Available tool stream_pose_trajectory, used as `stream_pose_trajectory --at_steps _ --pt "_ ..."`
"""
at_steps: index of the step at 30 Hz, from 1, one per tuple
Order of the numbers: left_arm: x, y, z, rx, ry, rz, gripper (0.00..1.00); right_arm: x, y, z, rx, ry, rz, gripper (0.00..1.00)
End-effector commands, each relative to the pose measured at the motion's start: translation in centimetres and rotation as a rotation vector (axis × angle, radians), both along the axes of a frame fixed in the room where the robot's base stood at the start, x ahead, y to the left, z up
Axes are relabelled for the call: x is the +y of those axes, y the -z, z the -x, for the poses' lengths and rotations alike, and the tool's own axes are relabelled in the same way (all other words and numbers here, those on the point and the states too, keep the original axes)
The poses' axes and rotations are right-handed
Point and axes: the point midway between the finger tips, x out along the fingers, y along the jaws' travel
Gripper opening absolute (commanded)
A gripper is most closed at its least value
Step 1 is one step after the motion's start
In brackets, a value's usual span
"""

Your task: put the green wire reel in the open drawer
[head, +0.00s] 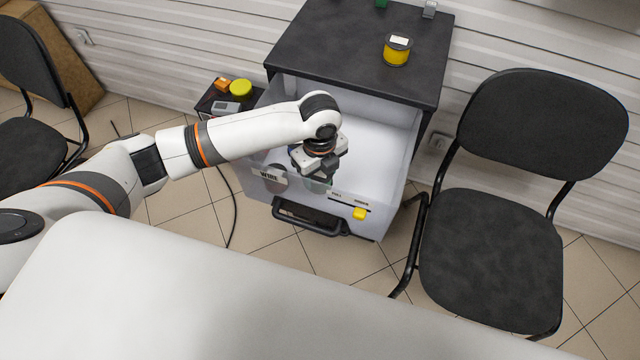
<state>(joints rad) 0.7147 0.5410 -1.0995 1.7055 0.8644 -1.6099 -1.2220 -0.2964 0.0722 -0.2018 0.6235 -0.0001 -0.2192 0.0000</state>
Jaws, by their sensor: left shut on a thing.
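The open drawer (393,165) is a whitish, see-through box pulled out from under a dark cabinet top. Whether the reel touches the drawer floor I cannot tell. My right gripper is out of view.
A yellow reel (397,50) stands on the cabinet top (330,40). The drawer's right part looks clear. A black chair (490,250) stands close on the right.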

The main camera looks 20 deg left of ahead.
Motion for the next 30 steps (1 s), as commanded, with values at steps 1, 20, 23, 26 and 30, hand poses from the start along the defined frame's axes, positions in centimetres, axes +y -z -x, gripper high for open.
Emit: stream_pose_trajectory --at_steps 1,20,23,26,30 --pt "0.0 0.8 0.0 0.002 0.000 -0.001 0.30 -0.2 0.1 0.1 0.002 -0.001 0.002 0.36" --pt "0.0 6.3 0.0 -0.001 0.001 0.000 0.30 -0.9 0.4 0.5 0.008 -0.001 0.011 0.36" --pt "0.0 6.3 0.0 -0.001 0.001 0.000 0.30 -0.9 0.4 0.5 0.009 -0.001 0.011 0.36" --pt "0.0 6.5 0.0 -0.001 0.000 0.000 0.30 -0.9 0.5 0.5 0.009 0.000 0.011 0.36" --pt "0.0 6.6 0.0 -0.001 0.000 0.000 0.71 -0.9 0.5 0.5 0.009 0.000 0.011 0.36"
